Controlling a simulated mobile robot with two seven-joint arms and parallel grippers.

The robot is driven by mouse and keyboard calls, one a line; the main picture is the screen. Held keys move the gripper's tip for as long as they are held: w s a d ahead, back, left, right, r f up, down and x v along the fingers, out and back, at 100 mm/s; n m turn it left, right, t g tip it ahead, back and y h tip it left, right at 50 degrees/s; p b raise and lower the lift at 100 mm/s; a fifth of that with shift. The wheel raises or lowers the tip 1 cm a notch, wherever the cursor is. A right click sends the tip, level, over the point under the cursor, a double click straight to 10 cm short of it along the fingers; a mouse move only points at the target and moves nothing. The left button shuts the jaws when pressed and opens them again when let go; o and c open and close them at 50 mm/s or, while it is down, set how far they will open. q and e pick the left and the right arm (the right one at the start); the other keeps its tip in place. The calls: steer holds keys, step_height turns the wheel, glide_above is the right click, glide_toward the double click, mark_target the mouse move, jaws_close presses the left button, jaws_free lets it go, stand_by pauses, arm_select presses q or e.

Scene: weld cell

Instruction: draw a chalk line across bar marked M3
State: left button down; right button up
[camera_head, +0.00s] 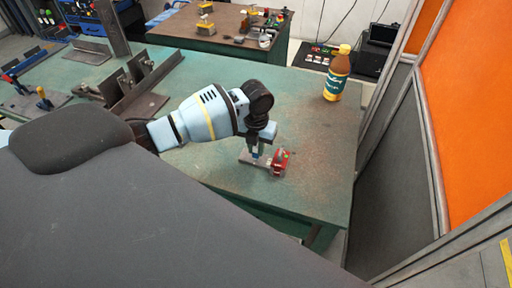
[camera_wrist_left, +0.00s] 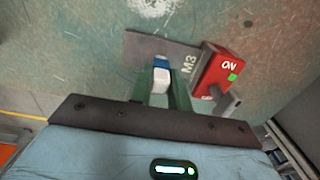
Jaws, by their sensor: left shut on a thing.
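The grey flat bar marked M3 (camera_wrist_left: 140,48) lies on the green table, with its label at the end beside a red block. It also shows in the head view (camera_head: 246,159), partly hidden by my gripper. My left gripper (camera_wrist_left: 163,88) is shut on a blue-and-white chalk stick (camera_wrist_left: 161,70). In the head view, my left gripper (camera_head: 259,150) points down over the bar. The chalk's upper end in the wrist view overlaps the bar; I cannot tell whether it touches. My right gripper is not in view.
A red switch block (camera_wrist_left: 218,72) marked ON, with a green patch, sits at the bar's right end; it also shows in the head view (camera_head: 280,162). A bottle (camera_head: 337,74) stands at the table's back right. Steel angle pieces (camera_head: 134,90) lie left. The table between is clear.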

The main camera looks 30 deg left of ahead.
arm_select(q)
steer(key=shift+w, duration=0.25)
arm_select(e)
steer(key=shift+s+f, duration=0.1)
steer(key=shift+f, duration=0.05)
arm_select(q)
steer(key=shift+w, duration=0.15)
steer(key=shift+w+a, duration=0.15)
steer(key=shift+w, duration=0.2)
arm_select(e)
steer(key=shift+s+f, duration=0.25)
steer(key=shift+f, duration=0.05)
arm_select(q)
steer(key=shift+w+b, duration=0.3)
steer(key=shift+b, duration=0.05)
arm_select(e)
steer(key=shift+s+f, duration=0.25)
arm_select(q)
steer(key=shift+w+a, duration=0.15)
steer(key=shift+w, duration=0.2)
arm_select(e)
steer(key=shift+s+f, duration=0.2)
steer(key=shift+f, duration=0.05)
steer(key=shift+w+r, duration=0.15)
